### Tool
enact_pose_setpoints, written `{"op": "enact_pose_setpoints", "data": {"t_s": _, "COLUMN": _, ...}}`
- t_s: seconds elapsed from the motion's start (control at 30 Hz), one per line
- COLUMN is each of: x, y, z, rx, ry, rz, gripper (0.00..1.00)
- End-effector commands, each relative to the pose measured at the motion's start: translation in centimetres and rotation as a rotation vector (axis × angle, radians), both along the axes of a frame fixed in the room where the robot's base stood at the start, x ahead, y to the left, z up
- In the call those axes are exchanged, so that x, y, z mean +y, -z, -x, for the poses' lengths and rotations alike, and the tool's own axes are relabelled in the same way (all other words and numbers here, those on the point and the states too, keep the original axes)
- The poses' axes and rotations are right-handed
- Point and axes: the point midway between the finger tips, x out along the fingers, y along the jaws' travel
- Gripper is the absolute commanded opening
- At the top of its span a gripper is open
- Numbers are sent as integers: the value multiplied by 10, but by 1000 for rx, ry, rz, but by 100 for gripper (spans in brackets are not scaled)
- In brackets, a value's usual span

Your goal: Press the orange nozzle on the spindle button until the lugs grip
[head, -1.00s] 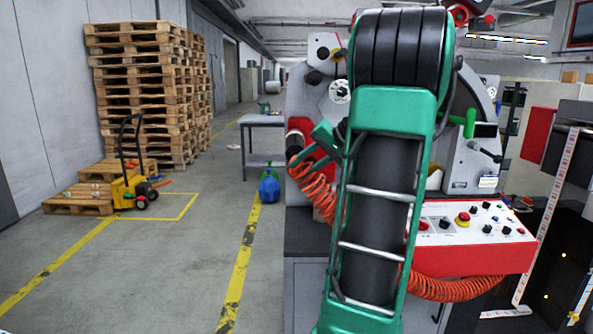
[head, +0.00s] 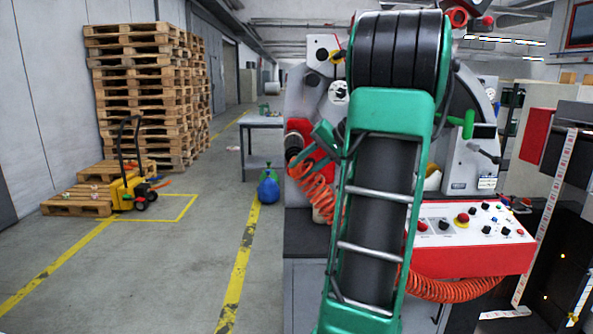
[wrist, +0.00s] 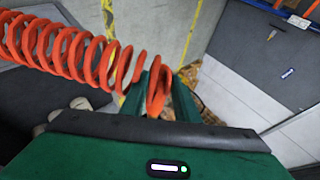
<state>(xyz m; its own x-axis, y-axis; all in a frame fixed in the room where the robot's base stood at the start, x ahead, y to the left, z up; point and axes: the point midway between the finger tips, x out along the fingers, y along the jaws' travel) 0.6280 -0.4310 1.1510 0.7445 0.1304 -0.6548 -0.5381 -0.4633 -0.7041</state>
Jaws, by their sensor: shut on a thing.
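My gripper (head: 318,140) shows green in the head view, to the left of my raised arm and close to the red and dark round end (head: 296,140) on the machine's left side. In the wrist view its two green fingers (wrist: 158,88) are closed around the end of an orange coiled hose (wrist: 60,48). The orange nozzle is mostly hidden between the fingers. I cannot make out the spindle button or the lugs, nor whether the nozzle touches the button.
The coiled hose also hangs below the gripper in the head view (head: 318,190). A red control panel (head: 470,245) stands at the right. Open floor lies between.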

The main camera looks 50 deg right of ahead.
Motion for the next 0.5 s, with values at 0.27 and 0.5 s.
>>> {"op": "enact_pose_setpoints", "data": {"t_s": 0.27, "x": -2, "y": 0, "z": -2, "rx": -1, "ry": 0, "rz": 1, "gripper": 1}}
{"op": "enact_pose_setpoints", "data": {"t_s": 0.5, "x": -4, "y": -1, "z": -4, "rx": -1, "ry": 0, "rz": 1, "gripper": 1}}
